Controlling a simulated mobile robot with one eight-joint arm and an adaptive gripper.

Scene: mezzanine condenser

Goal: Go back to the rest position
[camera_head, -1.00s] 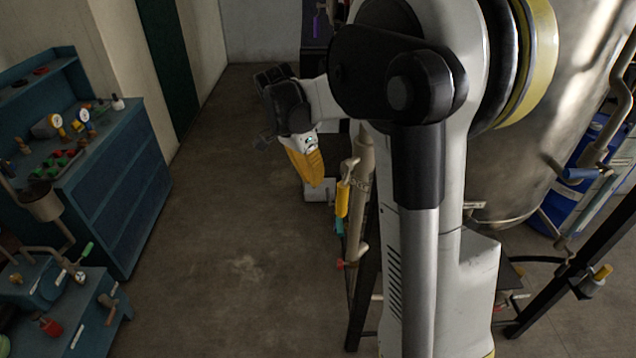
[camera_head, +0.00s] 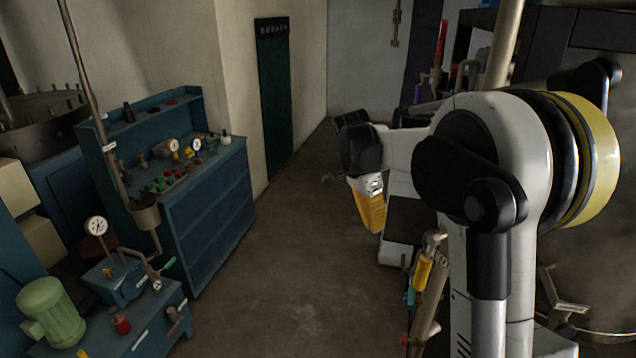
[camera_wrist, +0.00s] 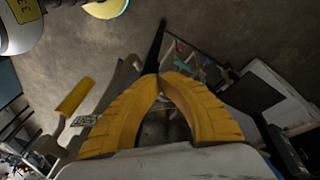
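My gripper (camera_head: 369,212) shows in the head view as a yellow shape pointing down, hanging in front of my white and black arm over the open floor. In the wrist view my gripper (camera_wrist: 160,78) shows two yellow fingers that curve together and meet at their tips. Nothing is seen held between them. My arm is bent, with its elbow at the right of the head view.
A blue workbench (camera_head: 215,205) with gauges and coloured knobs stands at left. A lower blue bench (camera_head: 150,325) with a green motor (camera_head: 48,312) is nearer. Pipework with a yellow handle (camera_head: 423,270) stands close below my gripper. The middle floor (camera_head: 285,270) is clear.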

